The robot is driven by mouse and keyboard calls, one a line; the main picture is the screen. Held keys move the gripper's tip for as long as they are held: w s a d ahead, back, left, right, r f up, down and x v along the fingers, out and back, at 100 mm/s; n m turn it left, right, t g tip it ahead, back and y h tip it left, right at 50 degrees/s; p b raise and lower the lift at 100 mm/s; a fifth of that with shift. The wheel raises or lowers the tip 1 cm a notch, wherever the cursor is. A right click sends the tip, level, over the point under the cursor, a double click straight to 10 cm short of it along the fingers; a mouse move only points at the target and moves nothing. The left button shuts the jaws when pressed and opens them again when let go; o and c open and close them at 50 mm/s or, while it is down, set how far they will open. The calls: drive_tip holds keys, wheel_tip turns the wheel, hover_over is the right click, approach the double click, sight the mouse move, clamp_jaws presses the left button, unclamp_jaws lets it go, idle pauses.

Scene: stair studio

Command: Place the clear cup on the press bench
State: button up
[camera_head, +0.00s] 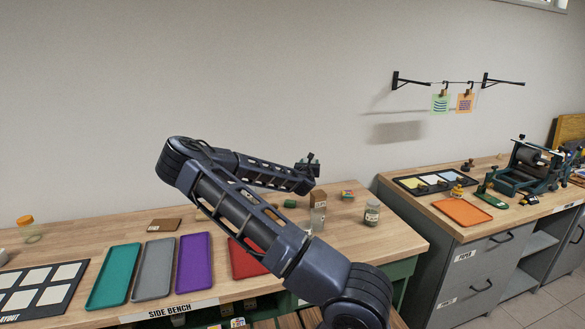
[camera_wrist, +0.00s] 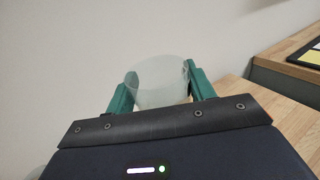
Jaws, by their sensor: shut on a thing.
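In the wrist view my gripper (camera_wrist: 158,84) is shut on the clear cup (camera_wrist: 160,72), with a green finger on each side of it. The cup is see-through, with the pale wall behind it. In the head view my gripper (camera_head: 308,166) is raised above the back of the side bench (camera_head: 390,234); I cannot make out the cup there. The press bench (camera_head: 440,196) stands to the right, with a wooden top and grey drawers. A dark green roller press (camera_head: 530,168) stands on it.
The press bench also bears an orange tray (camera_head: 462,211), a dark panel (camera_head: 415,178) and small tools. The side bench holds teal (camera_head: 115,276), grey, purple and red trays, and a lidded jar (camera_head: 372,213). A gap separates the benches. Cards hang on a wall rail (camera_head: 455,82).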

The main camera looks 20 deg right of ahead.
drive_tip(key=s+d+m+g+h, duration=0.1)
drive_tip(key=s+d+h, duration=0.15)
drive_tip(key=d, duration=0.95)
drive_tip(key=s+d+m+g+h, duration=0.1)
drive_tip(key=s+d+m+g, duration=0.15)
drive_tip(key=d, duration=0.85)
drive_tip(key=s+d+m+g+h, duration=0.15)
drive_tip(key=s+d, duration=0.25)
drive_tip(key=d, duration=0.8)
drive_tip(key=s+d+m+g+h, duration=0.1)
drive_tip(key=s+d+g+h, duration=0.1)
drive_tip(key=s+d, duration=1)
drive_tip(key=s+d+m+g+h, duration=0.1)
drive_tip(key=s+d+m+g, duration=0.1)
drive_tip(key=s+d, duration=1)
drive_tip(key=shift+w+d+f, duration=0.3)
drive_tip(key=shift+d+f, duration=0.15)
drive_tip(key=shift+f, duration=1.6)
drive_tip(key=shift+w+d+f, duration=0.3)
drive_tip(key=shift+d+f, duration=0.15)
drive_tip(key=shift+f, duration=1.65)
drive_tip(key=shift+w+d+f, duration=0.3)
drive_tip(key=shift+d+f, duration=0.15)
drive_tip(key=shift+f, duration=1.6)
drive_tip(key=shift+f, duration=0.35)
drive_tip(key=o, duration=1.1)
